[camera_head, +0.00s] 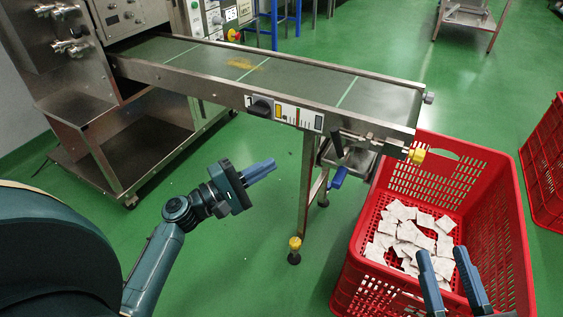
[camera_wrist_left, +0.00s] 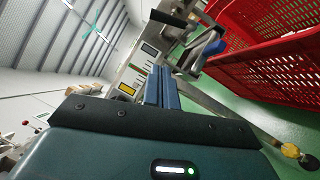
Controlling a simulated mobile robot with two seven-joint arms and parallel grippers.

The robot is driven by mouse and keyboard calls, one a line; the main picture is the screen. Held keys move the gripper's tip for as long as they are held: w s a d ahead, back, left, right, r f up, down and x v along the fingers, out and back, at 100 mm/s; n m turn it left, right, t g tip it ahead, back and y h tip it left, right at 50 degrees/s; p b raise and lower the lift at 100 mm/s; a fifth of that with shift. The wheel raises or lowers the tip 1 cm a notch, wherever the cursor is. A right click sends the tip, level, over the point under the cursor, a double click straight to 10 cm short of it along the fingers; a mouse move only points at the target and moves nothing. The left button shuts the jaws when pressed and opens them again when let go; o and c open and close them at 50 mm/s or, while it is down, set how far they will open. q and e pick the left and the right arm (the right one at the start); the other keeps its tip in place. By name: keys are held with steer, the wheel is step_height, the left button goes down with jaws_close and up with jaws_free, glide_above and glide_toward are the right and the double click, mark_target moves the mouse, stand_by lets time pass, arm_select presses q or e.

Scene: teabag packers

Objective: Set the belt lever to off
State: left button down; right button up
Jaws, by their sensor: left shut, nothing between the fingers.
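A conveyor belt (camera_head: 300,82) runs across the head view. Its side carries a control panel (camera_head: 298,117) with a black knob (camera_head: 262,106) at the left end. A dark lever (camera_head: 337,145) stands up by the belt's right end; which of these two is the belt lever I cannot tell. My left gripper (camera_head: 273,167) is shut and empty, in front of and below the panel, apart from it. In the left wrist view the shut fingers (camera_wrist_left: 163,74) point toward the conveyor side and cover part of it. My right gripper (camera_head: 448,265) is open over the red crate (camera_head: 347,268).
The crate holds several white teabags (camera_head: 405,235) and stands under the belt's right end. A second red crate (camera_head: 545,165) stands at the far right. A steel machine (camera_head: 70,90) is at the left. Green floor is clear around the belt's leg (camera_head: 305,190).

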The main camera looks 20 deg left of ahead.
mark_target(338, 145)
arm_select(q)
steer(key=s+d+x, duration=0.1)
steer(key=d+x, duration=0.1)
steer(key=x, duration=1)
steer(key=shift+s+d+r, duration=0.25)
steer(key=shift+s+r, duration=0.05)
steer(key=shift+r, duration=0.05)
arm_select(e)
steer(key=shift+d+r, duration=0.1)
arm_select(q)
steer(key=shift+d+r+m+g+p, duration=0.3)
steer(key=shift+d+m+g+p, duration=0.1)
steer(key=shift+d, duration=0.1)
arm_select(e)
steer(key=shift+f, duration=0.3)
arm_select(q)
steer(key=shift+a, duration=0.1)
